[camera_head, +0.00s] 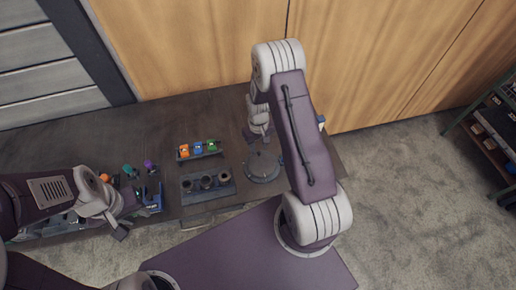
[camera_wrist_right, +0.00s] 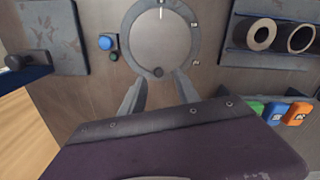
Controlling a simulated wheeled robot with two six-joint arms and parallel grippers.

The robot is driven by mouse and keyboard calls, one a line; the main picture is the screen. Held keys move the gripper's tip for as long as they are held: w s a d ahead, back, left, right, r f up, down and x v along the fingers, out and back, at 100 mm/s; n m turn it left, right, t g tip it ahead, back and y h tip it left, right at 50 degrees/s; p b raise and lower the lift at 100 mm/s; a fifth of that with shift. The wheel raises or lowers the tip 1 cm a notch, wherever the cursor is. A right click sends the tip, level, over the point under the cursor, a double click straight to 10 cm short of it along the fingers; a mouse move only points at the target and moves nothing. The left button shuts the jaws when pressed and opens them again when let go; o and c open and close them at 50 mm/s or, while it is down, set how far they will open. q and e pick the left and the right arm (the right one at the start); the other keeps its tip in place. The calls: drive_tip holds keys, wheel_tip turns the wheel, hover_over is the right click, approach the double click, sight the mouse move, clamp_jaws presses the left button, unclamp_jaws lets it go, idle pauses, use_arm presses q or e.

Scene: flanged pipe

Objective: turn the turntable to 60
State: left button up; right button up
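The turntable (camera_head: 262,167) is a round grey disc in a ring on the bench; in the right wrist view the disc (camera_wrist_right: 160,40) shows a white line at its top edge and a dark knob (camera_wrist_right: 157,72) at its lower edge. Small marks sit on the ring, too small to read. My right gripper (camera_wrist_right: 158,77) is open, its two fingers apart on either side of the knob's position in the picture; I cannot tell whether they touch it. My left gripper (camera_head: 126,219) is over the bench's left part, with its fingers apart, away from the turntable.
A block with dark round pipes (camera_head: 208,183) and a rack of orange, blue and green items (camera_head: 198,148) stand left of the turntable. A blue button (camera_wrist_right: 105,42) is beside the disc in the wrist view. A wooden wall (camera_head: 200,50) rises behind the bench. Shelving (camera_head: 495,125) stands far right.

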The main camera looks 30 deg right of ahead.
sight(259, 152)
drive_tip(key=shift+d+f, duration=0.15)
drive_tip(key=shift+f, duration=1.35)
drive_tip(key=shift+c, duration=1)
clamp_jaws()
